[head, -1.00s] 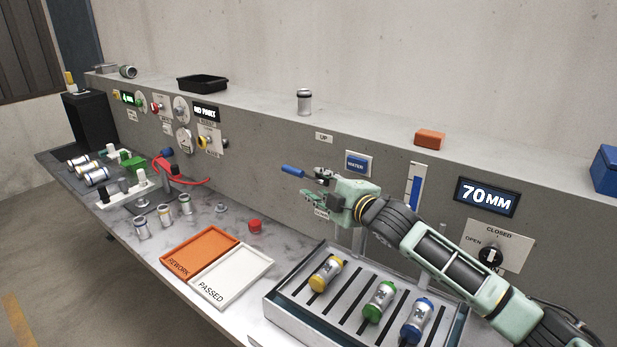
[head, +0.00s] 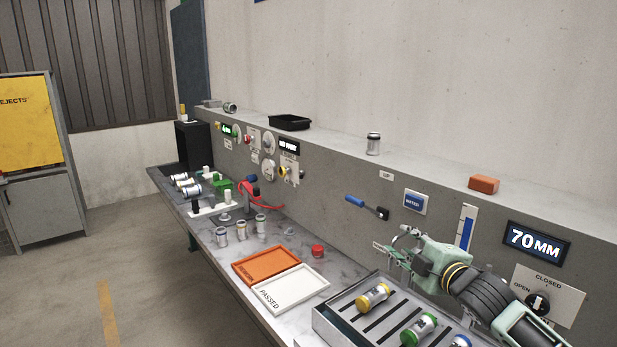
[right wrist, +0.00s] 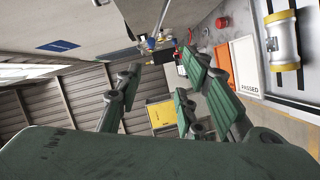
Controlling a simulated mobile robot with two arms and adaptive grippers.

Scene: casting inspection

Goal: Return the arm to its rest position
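My right arm reaches in from the lower right in the head view. Its gripper (head: 392,252) is in front of the grey panel, above the far end of the slotted rack (head: 322,322). In the right wrist view the green finger pads (right wrist: 165,100) stand apart with nothing between them. The blue-handled lever (head: 358,202) on the panel is up and left of the gripper, apart from it. My left gripper is not in view.
The rack holds yellow (head: 373,297), green (head: 418,329) and blue-capped cylinders. Left of it lie the white PASSED tray (head: 291,290) and orange REWORK tray (head: 262,264). A yellow-doored cabinet (head: 25,125) stands far left. The floor between is clear.

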